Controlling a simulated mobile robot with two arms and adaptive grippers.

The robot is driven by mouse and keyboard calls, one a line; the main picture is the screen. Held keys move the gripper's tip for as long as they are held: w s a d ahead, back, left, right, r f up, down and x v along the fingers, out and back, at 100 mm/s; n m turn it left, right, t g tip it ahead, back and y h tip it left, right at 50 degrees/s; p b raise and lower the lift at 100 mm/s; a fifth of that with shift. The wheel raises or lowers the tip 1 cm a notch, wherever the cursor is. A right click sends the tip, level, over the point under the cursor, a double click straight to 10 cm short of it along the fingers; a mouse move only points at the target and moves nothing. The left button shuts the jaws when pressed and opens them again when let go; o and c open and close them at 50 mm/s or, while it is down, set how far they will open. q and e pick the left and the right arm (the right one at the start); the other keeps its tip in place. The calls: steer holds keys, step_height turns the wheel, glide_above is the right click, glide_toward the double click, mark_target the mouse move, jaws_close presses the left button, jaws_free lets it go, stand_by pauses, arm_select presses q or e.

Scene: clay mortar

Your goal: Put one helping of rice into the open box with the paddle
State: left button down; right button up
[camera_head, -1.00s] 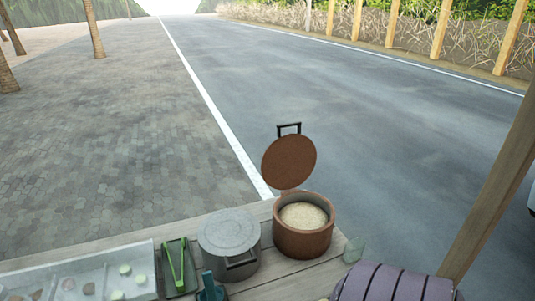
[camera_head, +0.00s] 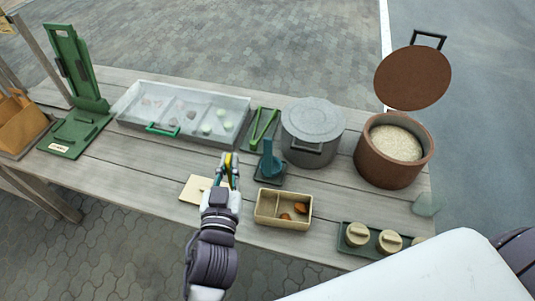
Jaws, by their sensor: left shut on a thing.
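The open box (camera_head: 262,222) is a tan tray with compartments on the front of the table, with a few orange-brown pieces in its right part. Rice (camera_head: 396,143) lies in the brown round pot (camera_head: 376,168) at the right, its lid (camera_head: 412,78) raised. The teal paddle (camera_head: 270,160) stands in a dark holder (camera_head: 268,180) behind the box. My left gripper (camera_head: 229,160) is left of the paddle, apart from it, and behind and left of the box. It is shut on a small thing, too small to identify. My right gripper is not in view.
A grey lidded pot (camera_head: 312,132) stands between paddle and rice pot. Green tongs (camera_head: 264,126) lie behind the paddle. A clear-covered food case (camera_head: 180,113) and green stand (camera_head: 78,90) are at left, a flat cream square (camera_head: 194,188) beside my gripper, a cup tray (camera_head: 347,252) at front right.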

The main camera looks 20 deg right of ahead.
arm_select(q)
steer(key=d+m+g+h, duration=0.1)
steer(key=d+h, duration=0.1)
steer(key=d, duration=0.6)
step_height(320, 180, down, 8)
steer(key=b, duration=0.9)
steer(key=shift+d+f, duration=0.25)
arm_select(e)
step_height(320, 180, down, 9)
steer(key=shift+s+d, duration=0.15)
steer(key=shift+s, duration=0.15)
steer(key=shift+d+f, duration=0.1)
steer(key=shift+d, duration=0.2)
arm_select(q)
steer(key=shift+f+b, duration=0.4)
steer(key=shift+f, duration=0.15)
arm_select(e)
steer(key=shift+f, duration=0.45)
